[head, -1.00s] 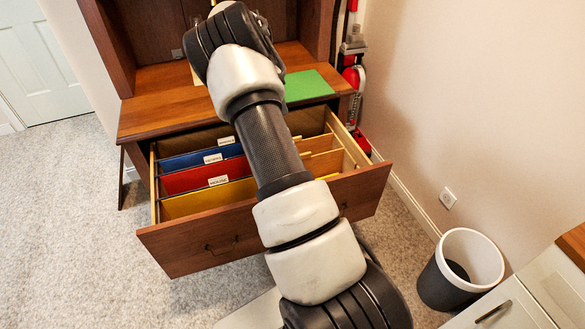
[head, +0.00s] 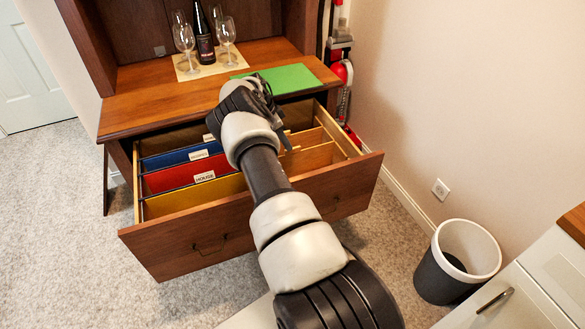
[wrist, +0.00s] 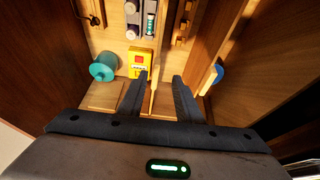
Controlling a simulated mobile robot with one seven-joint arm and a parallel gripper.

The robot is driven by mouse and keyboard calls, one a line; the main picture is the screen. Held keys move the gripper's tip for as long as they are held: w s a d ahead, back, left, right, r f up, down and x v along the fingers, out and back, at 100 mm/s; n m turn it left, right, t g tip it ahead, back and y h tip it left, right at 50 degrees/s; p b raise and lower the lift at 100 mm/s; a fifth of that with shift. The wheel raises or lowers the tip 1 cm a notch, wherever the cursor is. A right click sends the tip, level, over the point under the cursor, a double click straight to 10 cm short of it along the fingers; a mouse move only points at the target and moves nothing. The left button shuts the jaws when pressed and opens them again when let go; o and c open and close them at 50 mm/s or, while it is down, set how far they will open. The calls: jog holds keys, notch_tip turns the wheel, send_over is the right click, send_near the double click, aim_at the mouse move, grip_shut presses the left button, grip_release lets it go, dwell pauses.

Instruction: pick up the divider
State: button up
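A thin light-wood divider (wrist: 155,92) shows edge-on between the fingers of my gripper (wrist: 159,78) in the wrist view. The fingers are open, one on each side of it, with a gap visible. I cannot tell how deep they reach along it. In the head view light-wood dividers (head: 312,138) stand in the right part of the open drawer (head: 240,228). My gripper (head: 284,138) is low over that part, and my arm hides some of it.
Blue, red and yellow file folders (head: 190,177) fill the drawer's left side. A teal spool (wrist: 103,67) and a yellow device (wrist: 140,62) lie in the compartments. Wine glasses (head: 184,39), a bottle (head: 205,36) and a green sheet (head: 283,79) are on the hutch top. A bin (head: 432,279) stands right.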

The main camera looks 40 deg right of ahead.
jog(key=b, duration=0.1)
send_over(296, 162)
jog(key=a, duration=0.1)
jog(key=f, duration=0.5)
jog(key=shift+w, duration=0.25)
jog(key=shift+r, duration=0.15)
grip_shut()
